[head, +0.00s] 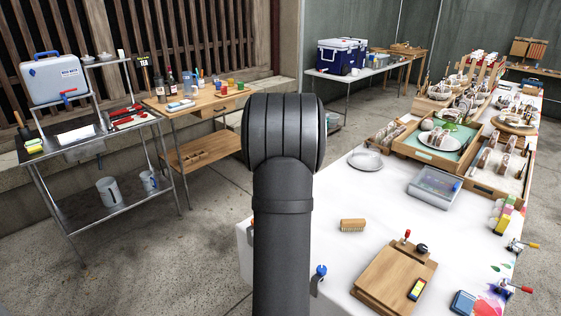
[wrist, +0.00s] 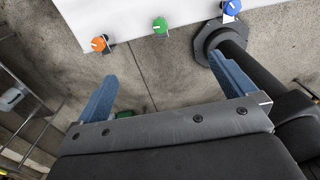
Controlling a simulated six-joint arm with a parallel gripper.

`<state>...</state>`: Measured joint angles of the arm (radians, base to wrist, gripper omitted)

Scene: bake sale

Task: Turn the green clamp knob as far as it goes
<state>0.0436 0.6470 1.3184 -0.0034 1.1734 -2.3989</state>
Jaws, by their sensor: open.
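The green clamp knob (wrist: 160,25) is in the wrist view, at the edge of the white-covered table, between an orange knob (wrist: 98,43) on its left and a blue knob (wrist: 229,8) on its right. It has a small light pointer mark. My gripper (wrist: 160,68) is open and empty. Its two blue fingers are spread wide, and the green knob shows beyond the gap between them, apart from both. In the head view my arm hides the green knob and the gripper. The blue knob (head: 321,271) shows there just right of my arm.
A steel cart (head: 95,140) and a wooden table (head: 205,103) stand at the left. Concrete floor lies between.

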